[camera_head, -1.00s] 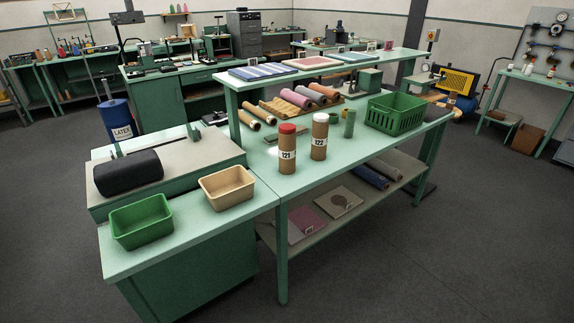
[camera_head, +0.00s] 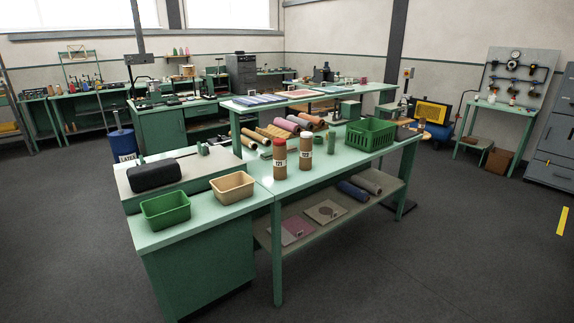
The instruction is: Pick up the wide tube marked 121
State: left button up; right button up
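The wide tube marked 121 (camera_head: 279,161) stands upright on the green workbench (camera_head: 318,171). It is brown cardboard with a red cap and a white label. A similar tube marked 122 (camera_head: 306,155) with a white cap stands upright just to its right, a small gap apart. Neither of my grippers shows in the head view, and nothing is touching the tubes.
A tan bin (camera_head: 232,188) and a green bin (camera_head: 165,210) stand left of the tubes. Rolls lie behind, below a raised shelf (camera_head: 312,95). The floor in front is clear.

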aim_at(279, 153)
jog(key=z, duration=0.75)
jog(key=i, duration=0.9)
jog(key=z, duration=0.9)
jog(key=i, duration=1.4)
jog(key=u, duration=0.35)
jog(key=i, duration=0.9)
jog(key=u, duration=1.4)
jog(key=i, duration=0.55)
jog(key=u, duration=0.5)
